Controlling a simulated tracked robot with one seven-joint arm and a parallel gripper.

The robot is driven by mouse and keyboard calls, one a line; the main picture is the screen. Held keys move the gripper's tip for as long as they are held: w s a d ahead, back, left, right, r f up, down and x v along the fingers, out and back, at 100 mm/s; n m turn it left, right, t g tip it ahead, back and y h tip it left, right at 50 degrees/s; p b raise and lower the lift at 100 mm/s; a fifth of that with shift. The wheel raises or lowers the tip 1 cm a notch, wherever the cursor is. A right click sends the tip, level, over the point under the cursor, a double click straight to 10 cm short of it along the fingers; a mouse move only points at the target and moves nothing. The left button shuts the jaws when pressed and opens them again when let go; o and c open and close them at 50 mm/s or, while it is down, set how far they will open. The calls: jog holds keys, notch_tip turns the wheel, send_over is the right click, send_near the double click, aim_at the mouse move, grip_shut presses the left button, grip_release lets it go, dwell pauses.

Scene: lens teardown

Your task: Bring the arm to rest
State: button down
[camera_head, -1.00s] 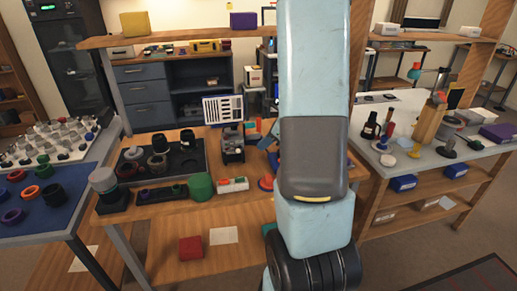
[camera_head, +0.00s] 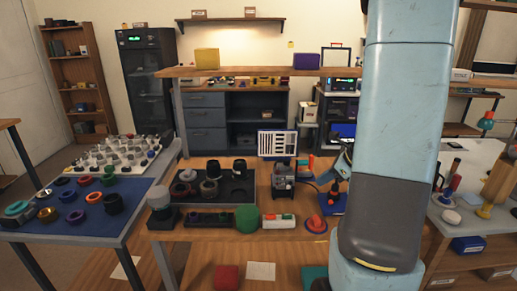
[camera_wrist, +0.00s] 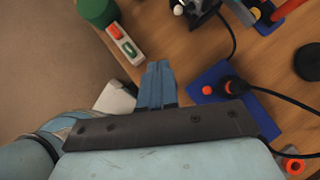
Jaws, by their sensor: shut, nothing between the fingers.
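My arm, pale blue with a dark grey joint, rises through the right of the head view and hides part of the bench and the right-hand table. My gripper (camera_wrist: 158,85) shows in the wrist view as two blue fingers side by side, shut with nothing between them. It hangs over the wooden bench's front edge, apart from the things there. In the wrist view, a blue base (camera_wrist: 207,82) with a dark cabled piece is to its right. A red-and-green switch block (camera_wrist: 125,44) is to its upper left.
The wooden bench (camera_head: 190,234) holds a black tray of lens parts (camera_head: 240,196), a green cylinder (camera_head: 247,218) and a small machine (camera_head: 283,181). A blue-topped table (camera_head: 70,232) with several rings stands at the left. A shelf (camera_head: 300,72) spans above the bench. Floor shows at the wrist view's left.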

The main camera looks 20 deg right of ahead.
jog(key=s+a+r+n+g, duration=0.2)
jog(key=s+a+r+n, duration=0.4)
jog(key=a+r+n, duration=0.6)
jog(key=s+a+r+n+t+h, duration=0.1)
jog(key=s+a+r+n+h, duration=0.4)
jog(key=s+n, duration=0.5)
notch_tip(320, 180, up, 2)
jog(key=n, duration=0.5)
jog(key=shift+a+t, duration=0.4)
jog(key=shift+s+r, duration=0.1)
